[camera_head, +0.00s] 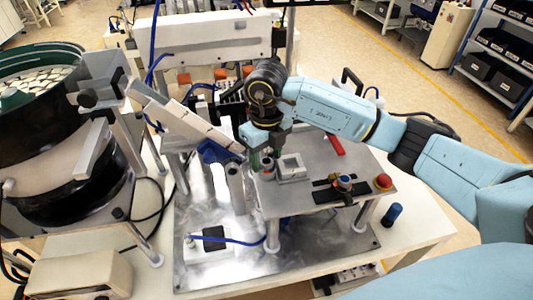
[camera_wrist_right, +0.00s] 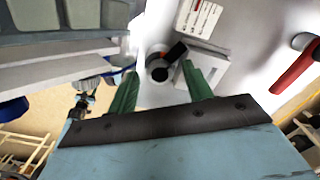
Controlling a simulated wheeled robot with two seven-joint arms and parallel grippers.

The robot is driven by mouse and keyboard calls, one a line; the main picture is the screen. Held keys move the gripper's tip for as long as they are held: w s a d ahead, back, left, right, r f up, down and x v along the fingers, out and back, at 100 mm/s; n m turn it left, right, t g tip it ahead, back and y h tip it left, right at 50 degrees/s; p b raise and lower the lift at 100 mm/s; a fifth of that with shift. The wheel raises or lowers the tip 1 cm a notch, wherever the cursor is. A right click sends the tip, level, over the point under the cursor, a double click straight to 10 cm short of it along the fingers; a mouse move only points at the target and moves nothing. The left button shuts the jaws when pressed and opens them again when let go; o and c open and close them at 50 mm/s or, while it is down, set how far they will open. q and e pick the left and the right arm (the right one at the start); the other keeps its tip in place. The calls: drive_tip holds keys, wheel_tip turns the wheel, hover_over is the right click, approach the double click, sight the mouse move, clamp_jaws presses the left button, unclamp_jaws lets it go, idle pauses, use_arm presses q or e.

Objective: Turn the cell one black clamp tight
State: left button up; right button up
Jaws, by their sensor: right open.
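A black clamp lever (camera_wrist_right: 172,56) on a round post with an orange-red ring shows in the right wrist view, beside a pale square block (camera_wrist_right: 215,72). My right gripper (camera_wrist_right: 160,72) is open, its two green fingers apart on either side of the clamp's lower end. I cannot tell whether they touch it. In the head view my right gripper (camera_head: 265,157) points down over the left part of the raised metal plate, next to the square block (camera_head: 292,170). The wrist mostly hides the clamp there. My left gripper is not in view.
A sloping track (camera_head: 185,117) runs close to the left of my right gripper. A large bowl feeder (camera_head: 45,130) stands at the left. A red handle (camera_head: 334,145), a knob (camera_head: 344,183) and a red button (camera_head: 383,181) sit on the plate's right side.

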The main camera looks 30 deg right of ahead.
drive_tip(key=shift+c, duration=0.5)
drive_tip(key=c, duration=0.9)
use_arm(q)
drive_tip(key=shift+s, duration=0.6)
use_arm(e)
drive_tip(key=shift+o, duration=0.2)
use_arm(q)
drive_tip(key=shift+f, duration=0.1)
use_arm(e)
drive_tip(key=shift+m, duration=0.3)
drive_tip(key=m, duration=0.4)
drive_tip(key=shift+m, duration=0.3)
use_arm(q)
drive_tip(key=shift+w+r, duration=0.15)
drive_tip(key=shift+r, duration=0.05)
use_arm(e)
drive_tip(key=m, duration=0.6)
drive_tip(key=shift+m, duration=0.3)
